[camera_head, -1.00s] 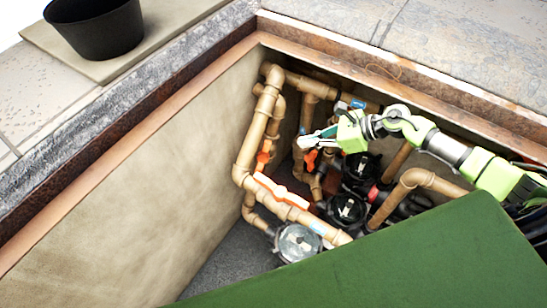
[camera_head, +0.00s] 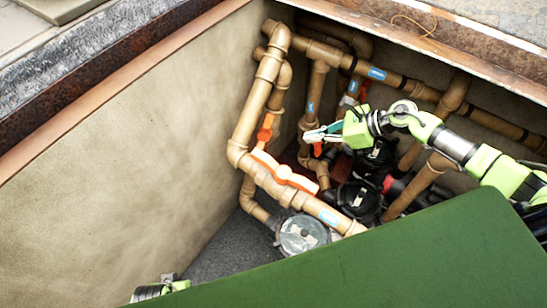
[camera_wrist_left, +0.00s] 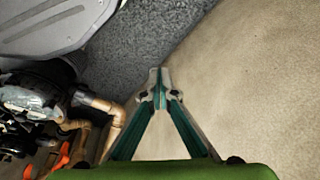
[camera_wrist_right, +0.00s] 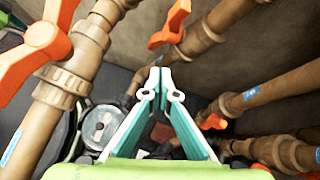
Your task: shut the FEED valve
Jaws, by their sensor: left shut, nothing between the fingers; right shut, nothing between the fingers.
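Several orange valve handles sit on tan pipes in the pit; I cannot read which is FEED. The largest handle (camera_head: 283,175) lies roughly along the thick front pipe, and shows at left in the right wrist view (camera_wrist_right: 35,50). A second handle (camera_head: 265,128) is on the pipe behind, also in the right wrist view (camera_wrist_right: 170,25). A third (camera_head: 318,149) is just below my right gripper's tips. My right gripper (camera_head: 312,134) is shut and empty among the pipes, apart from the largest handle. My left gripper (camera_wrist_left: 155,85) is shut and empty beside the beige wall; the head view shows only part of it.
A green panel (camera_head: 400,260) covers the near right of the pit. A round clear-lidded housing (camera_head: 301,234) and dark pumps (camera_head: 360,200) stand below the pipes. Blue labels (camera_head: 329,217) are too small to read. The beige left wall (camera_head: 130,150) is bare.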

